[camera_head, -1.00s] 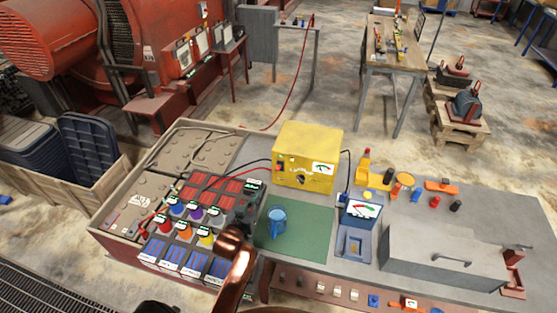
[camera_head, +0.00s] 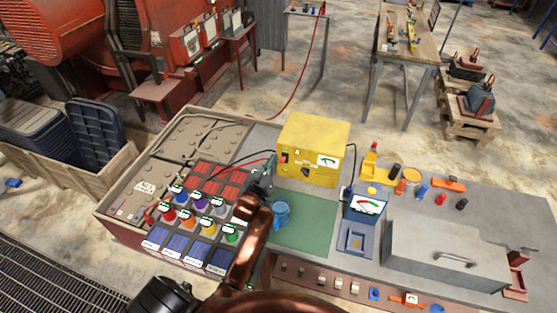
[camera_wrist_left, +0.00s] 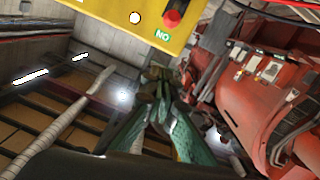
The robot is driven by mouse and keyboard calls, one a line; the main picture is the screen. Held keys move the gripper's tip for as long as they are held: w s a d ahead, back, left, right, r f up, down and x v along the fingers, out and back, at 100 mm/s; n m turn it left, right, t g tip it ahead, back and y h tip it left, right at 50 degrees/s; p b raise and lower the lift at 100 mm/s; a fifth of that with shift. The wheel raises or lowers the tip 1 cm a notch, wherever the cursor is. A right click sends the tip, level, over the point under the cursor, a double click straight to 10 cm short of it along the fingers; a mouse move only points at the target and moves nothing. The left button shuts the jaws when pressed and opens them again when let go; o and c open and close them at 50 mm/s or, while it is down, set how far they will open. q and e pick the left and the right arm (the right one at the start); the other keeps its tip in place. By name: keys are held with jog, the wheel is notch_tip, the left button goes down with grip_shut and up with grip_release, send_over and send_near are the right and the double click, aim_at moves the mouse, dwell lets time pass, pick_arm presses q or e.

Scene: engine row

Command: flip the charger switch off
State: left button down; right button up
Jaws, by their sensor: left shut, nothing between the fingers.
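The yellow charger (camera_head: 313,140) stands at the back of the grey bench, with a dial gauge and a dark knob on its front. Its red switch (camera_head: 284,157) is at the left of that front. In the left wrist view the charger's yellow panel (camera_wrist_left: 100,14) fills the top, with the red switch (camera_wrist_left: 173,18) beside a green ON label (camera_wrist_left: 163,35) seen upside down. My left gripper (camera_head: 266,172) is shut and empty, just left of and in front of the charger. Its fingertips (camera_wrist_left: 160,75) show below the switch, apart from it in the picture. My right gripper is not visible.
A blue mug (camera_head: 281,214) stands on a green mat (camera_head: 305,238) in front of the charger. Battery cells with coloured caps (camera_head: 190,222) lie left of my arm. A blue meter (camera_head: 363,222) stands to the right. Red and black cables run near my gripper.

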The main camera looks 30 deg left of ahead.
aim_at(283, 159)
pick_arm(q)
jog(key=w+f, duration=0.4)
jog(key=shift+w+f, duration=0.15)
jog(key=shift+w, duration=0.1)
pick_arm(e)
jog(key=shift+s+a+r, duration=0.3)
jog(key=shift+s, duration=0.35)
pick_arm(q)
jog(key=shift+p, duration=0.3)
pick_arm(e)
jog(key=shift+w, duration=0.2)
pick_arm(q)
jog(key=shift+s+d+f, duration=0.1)
jog(key=shift+s+f, duration=0.25)
jog(key=shift+f, duration=0.2)
jog(key=shift+s+f, duration=0.3)
jog(key=shift+f, duration=0.2)
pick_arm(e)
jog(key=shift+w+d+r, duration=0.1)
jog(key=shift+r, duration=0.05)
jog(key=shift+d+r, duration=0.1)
